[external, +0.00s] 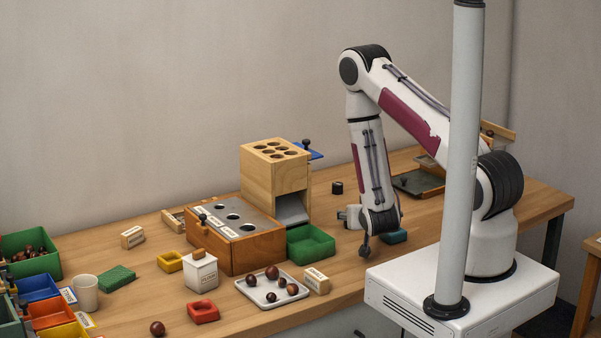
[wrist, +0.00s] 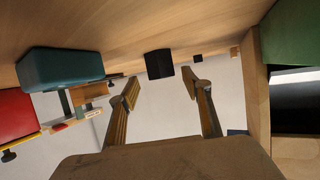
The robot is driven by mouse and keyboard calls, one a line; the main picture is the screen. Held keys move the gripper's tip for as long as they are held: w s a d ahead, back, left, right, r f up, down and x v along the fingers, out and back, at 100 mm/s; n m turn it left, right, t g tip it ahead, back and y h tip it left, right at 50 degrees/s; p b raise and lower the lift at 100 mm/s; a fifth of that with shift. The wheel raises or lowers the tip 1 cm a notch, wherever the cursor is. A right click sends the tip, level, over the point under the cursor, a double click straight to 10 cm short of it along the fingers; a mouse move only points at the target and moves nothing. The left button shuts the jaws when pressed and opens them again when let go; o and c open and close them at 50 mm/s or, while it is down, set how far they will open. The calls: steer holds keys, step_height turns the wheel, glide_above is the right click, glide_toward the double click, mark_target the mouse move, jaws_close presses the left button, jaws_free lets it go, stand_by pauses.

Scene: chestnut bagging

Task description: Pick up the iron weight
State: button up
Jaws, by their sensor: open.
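The iron weight (external: 337,187) is a small, dark, upright cylinder on the wooden table, behind my gripper and right of the wooden block dispenser. In the wrist view it appears as a black block (wrist: 159,64) ahead, in line with the gap between the fingers. My gripper (external: 346,215) is low over the table, right of the green bin. In the wrist view its two fingers (wrist: 164,92) are spread apart with nothing between them. The weight stands beyond the fingertips, apart from them. The wrist view is upside down, with the table at the top.
A green bin (external: 311,254) and a wooden dispenser (external: 262,178) stand left of my gripper. A teal block (external: 394,237) lies right of it and shows large in the wrist view (wrist: 60,68). A dark tray (external: 417,184) lies behind right. The table around the weight is clear.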

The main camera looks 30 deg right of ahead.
steer(key=shift+x, duration=1.7)
steer(key=shift+w+a, duration=0.1)
steer(key=shift+a, duration=0.05)
jaws_close()
